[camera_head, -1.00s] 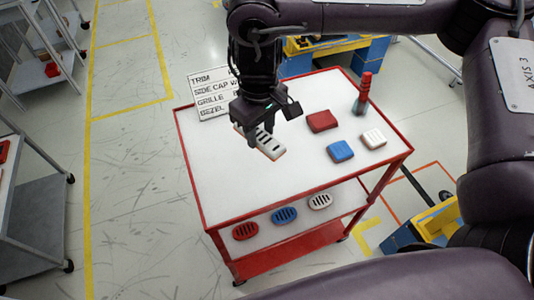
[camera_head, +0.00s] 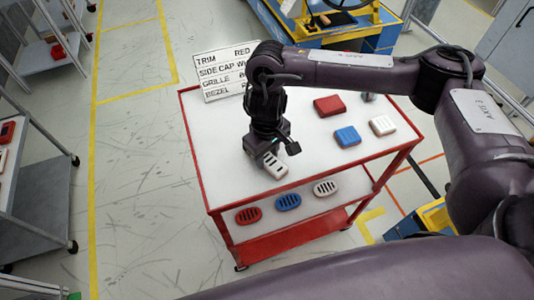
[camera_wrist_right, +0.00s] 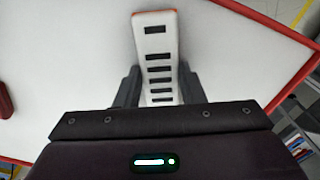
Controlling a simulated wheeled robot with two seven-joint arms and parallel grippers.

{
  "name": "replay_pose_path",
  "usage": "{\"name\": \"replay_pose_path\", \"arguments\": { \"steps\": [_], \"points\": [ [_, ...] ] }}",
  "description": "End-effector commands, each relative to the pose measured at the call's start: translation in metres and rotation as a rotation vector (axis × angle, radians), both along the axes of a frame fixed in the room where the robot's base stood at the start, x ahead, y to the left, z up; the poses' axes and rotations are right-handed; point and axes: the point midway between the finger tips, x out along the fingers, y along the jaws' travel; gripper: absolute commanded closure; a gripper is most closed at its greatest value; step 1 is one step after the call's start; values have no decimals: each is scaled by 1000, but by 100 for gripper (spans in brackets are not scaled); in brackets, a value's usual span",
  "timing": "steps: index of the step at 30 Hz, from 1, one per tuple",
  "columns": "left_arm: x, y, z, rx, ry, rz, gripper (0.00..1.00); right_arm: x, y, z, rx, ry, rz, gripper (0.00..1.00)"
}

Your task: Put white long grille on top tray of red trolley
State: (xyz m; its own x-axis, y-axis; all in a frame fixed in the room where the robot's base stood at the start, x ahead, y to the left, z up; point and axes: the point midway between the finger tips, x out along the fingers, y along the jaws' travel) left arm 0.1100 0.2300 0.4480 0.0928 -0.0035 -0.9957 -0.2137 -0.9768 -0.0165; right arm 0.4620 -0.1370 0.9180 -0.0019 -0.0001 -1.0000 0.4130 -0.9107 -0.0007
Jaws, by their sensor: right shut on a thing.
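The white long grille (camera_head: 274,164) has a row of dark slots. My right gripper (camera_head: 267,152) is shut on it over the white top tray (camera_head: 215,130) of the red trolley, left of the tray's middle. In the right wrist view the grille (camera_wrist_right: 157,50) sticks out between the two dark fingers of the gripper (camera_wrist_right: 157,88), with the white tray surface behind it. I cannot tell whether the grille touches the tray. My left gripper is not in view.
A red block (camera_head: 329,105), a blue block (camera_head: 347,136) and a white block (camera_head: 382,125) lie on the tray's right side. Red (camera_head: 248,215), blue (camera_head: 287,202) and white (camera_head: 325,188) oval grilles lie on the lower shelf. A sign (camera_head: 225,73) stands at the back left.

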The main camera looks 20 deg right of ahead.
Motion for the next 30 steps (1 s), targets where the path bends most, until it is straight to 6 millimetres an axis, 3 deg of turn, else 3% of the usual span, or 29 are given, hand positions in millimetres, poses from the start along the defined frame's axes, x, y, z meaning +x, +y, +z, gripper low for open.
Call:
{"name": "replay_pose_path", "arguments": {
  "steps": [8,9,14,23,30],
  "points": [
    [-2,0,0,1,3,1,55,0,0,-2,0,-1,0,87],
    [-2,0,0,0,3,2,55,0,0,-2,0,-1,0,63],
    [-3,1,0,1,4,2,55,0,0,-2,0,-1,0,43],
    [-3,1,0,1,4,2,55,0,0,0,1,-2,0,43],
    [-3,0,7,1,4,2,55,2,0,32,0,-7,2,43]
  ]
}}
